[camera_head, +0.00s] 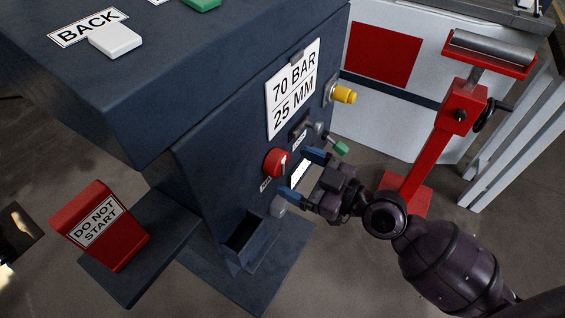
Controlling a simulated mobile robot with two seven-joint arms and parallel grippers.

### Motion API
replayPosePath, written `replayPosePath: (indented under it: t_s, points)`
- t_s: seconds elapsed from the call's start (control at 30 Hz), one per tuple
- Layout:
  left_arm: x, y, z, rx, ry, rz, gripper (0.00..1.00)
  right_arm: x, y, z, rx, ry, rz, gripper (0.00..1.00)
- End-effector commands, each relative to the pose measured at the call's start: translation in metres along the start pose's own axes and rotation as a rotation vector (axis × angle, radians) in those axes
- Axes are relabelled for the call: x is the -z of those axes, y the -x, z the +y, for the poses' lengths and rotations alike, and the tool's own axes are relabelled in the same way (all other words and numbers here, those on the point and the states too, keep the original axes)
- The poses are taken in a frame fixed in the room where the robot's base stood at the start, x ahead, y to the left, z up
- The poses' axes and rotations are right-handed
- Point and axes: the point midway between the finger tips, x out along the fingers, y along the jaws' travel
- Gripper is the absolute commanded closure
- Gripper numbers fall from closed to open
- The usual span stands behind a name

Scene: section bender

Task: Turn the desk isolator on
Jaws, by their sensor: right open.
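A round red knob (274,162) with a pale mark at its right edge sits on the front face of the dark blue desk (215,150). It appears to be the desk isolator. Small labels lie beside it, too small to read surely. My right gripper (303,175) is open, with its two blue fingertips just right of the red knob, one above and one below. I cannot tell whether a fingertip touches the knob. A white plate shows between the fingers. My left gripper is not in view.
A green-handled lever (340,148) and a yellow knob (344,95) stick out above the gripper. A "70 BAR 25 MM" sign (293,88) hangs higher. A red "DO NOT START" block (98,226) stands on a side shelf (150,262). A red roller stand (440,140) stands behind my right arm.

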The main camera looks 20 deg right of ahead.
Motion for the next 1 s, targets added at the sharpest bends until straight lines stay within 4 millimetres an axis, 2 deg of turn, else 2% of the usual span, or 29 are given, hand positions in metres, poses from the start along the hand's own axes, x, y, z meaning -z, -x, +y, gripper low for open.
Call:
replayPosePath:
  t_s: [0.1, 0.3, 0.73, 0.77, 1.0]
  points:
    - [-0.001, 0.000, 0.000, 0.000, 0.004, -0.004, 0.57, 0.002, -0.015, 0.000, 0.000, -0.002, 0.004, 0.16]
    - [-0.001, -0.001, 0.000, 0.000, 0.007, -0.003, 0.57, 0.001, -0.033, 0.000, 0.000, 0.000, 0.001, 0.16]
    - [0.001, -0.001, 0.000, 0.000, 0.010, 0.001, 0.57, 0.000, -0.040, 0.000, 0.000, -0.001, -0.001, 0.16]
    - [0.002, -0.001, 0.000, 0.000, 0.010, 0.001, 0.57, 0.000, -0.040, 0.000, 0.000, -0.001, -0.001, 0.18]
    - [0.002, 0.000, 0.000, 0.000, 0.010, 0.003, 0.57, 0.000, -0.040, 0.000, 0.000, -0.001, -0.001, 0.55]
